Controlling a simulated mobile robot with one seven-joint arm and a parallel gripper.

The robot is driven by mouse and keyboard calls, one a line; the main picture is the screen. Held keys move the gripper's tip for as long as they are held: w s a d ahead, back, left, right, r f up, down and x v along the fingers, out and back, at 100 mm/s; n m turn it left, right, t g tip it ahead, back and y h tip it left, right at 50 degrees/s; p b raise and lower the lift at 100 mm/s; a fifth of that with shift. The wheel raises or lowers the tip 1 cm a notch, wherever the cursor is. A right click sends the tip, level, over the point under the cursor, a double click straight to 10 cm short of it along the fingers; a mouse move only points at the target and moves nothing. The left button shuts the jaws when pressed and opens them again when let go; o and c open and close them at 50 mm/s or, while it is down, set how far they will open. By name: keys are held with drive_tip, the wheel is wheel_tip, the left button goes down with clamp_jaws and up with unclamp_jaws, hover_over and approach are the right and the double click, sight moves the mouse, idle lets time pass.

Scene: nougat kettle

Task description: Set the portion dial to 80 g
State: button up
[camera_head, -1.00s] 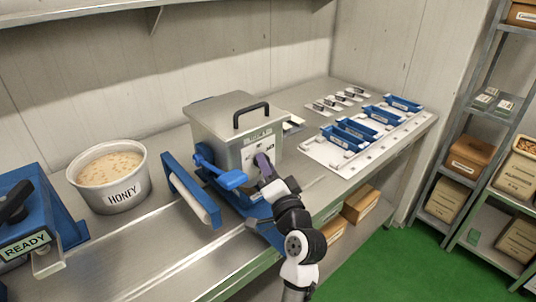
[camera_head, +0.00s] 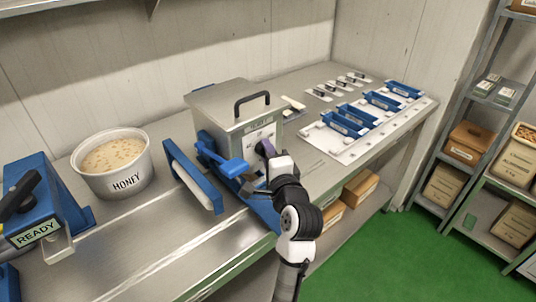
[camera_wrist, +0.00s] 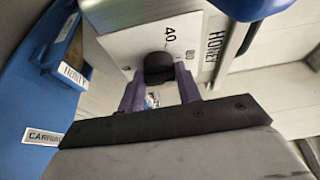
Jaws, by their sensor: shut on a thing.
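The portion dial's black knob (camera_wrist: 158,66) stands on a white scale plate (camera_wrist: 125,43) in the wrist view. The plate shows a 40 and another figure too unclear to read surely. My gripper (camera_wrist: 160,84) has its two purple fingers on either side of the knob, shut on it. I cannot see which mark the knob points to. In the head view the dial is on the front of the steel kettle (camera_head: 226,108), mostly hidden by my gripper (camera_head: 264,152).
A blue lever (camera_head: 230,168) sits close left of my gripper. A blue-framed roller (camera_head: 193,176) and a HONEY tub (camera_head: 112,165) stand further left. Blue trays (camera_head: 350,115) lie on a white board at the right. Green floor (camera_head: 375,255) is open in front.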

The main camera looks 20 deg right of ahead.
idle(0.3)
drive_tip(key=o, duration=1)
drive_tip(key=shift+c, duration=0.2)
